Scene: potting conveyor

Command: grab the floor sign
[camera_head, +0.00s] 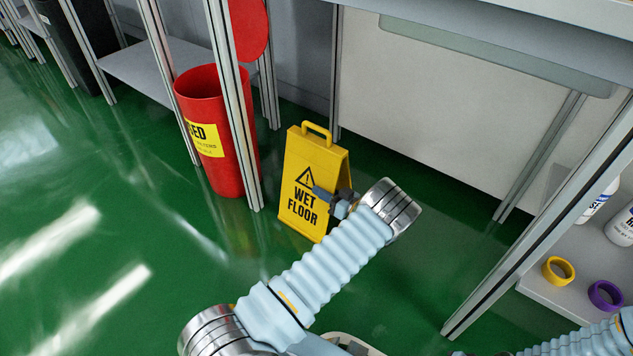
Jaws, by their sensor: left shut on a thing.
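The floor sign (312,165) is a yellow A-shaped board reading "WET FLOOR", with a handle loop on top. It stands upright on the green floor in the middle of the head view. My left gripper (334,197) is at the sign's right side, about halfway down, and is shut on it. The fingers cover a small part of the front face and the right edge. My right arm shows at the lower right corner; its fingertips are not clearly visible.
A red bin (222,165) stands behind a metal post left of the sign. A bench frame rises behind and to the right. A low shelf at right holds a yellow ring (558,270), a purple ring (605,295) and white bottles (624,226). The green floor at left is clear.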

